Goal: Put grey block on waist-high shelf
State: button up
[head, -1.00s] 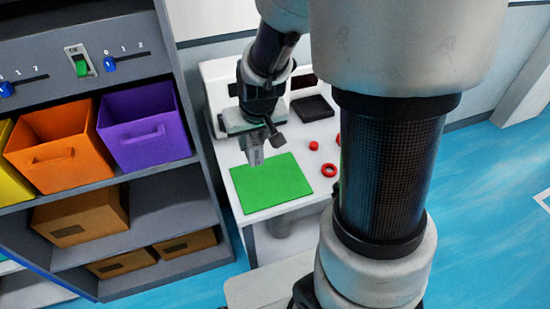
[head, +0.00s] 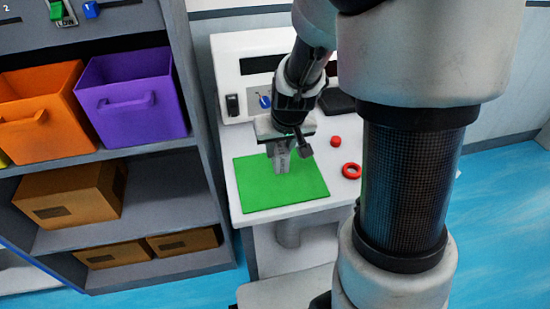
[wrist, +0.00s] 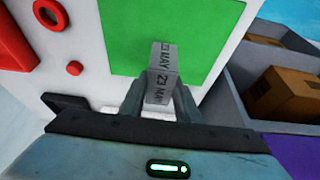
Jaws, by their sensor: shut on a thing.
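My gripper (head: 282,158) is over the upper middle of a green mat (head: 255,195) on the white table in the head view. It is shut on the grey block (wrist: 162,72), which has dark lettering and stands out between the fingers in the wrist view. I cannot tell whether the block touches the mat. A grey shelf unit (head: 205,150) stands left of the table. One board holds coloured bins; a lower board (head: 155,200) holds a cardboard box at its left and has bare space at its right. Which board is waist-high is unclear.
Cardboard boxes (head: 115,253) lie at the bottom. A red ring (head: 352,171) and red button (head: 336,141) are right of the mat. A white panel (head: 232,60) rises behind the table.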

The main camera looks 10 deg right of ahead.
aim_at(279, 162)
jog(key=shift+f+b, duration=0.8)
jog(key=shift+f, duration=1.5)
jog(key=shift+f, duration=0.2)
jog(key=o, duration=1.2)
jog(key=shift+c, duration=0.2)
